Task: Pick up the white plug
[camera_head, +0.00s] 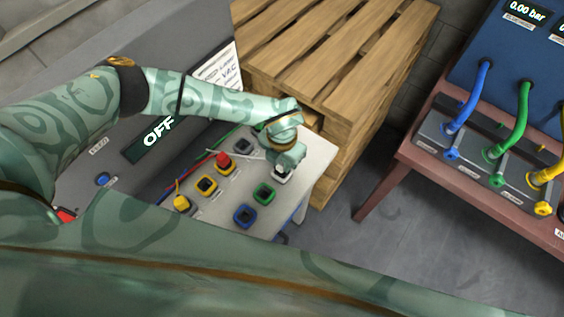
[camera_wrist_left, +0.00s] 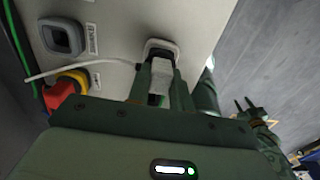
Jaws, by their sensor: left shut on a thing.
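The white plug (camera_wrist_left: 162,74) is between the fingers of my left gripper (camera_wrist_left: 160,88) in the left wrist view. That gripper is shut on it. A white-rimmed socket (camera_wrist_left: 161,46) lies right at the plug's far end; I cannot tell whether the plug is seated in it or just clear. In the head view my left gripper (camera_head: 285,165) points down at the panel's right part, and a little of the white plug (camera_head: 281,178) shows beneath it. My right gripper (camera_wrist_left: 249,108) shows at the right of the left wrist view, its two dark fingers apart and empty.
The panel (camera_head: 318,150) holds several coloured sockets, with a red plug (camera_head: 223,160) and a yellow plug (camera_head: 181,202) standing in it. A thin white cable (camera_wrist_left: 85,66) crosses the panel. A wooden pallet stack (camera_head: 330,60) stands behind; a bench with hoses (camera_head: 480,165) is at right.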

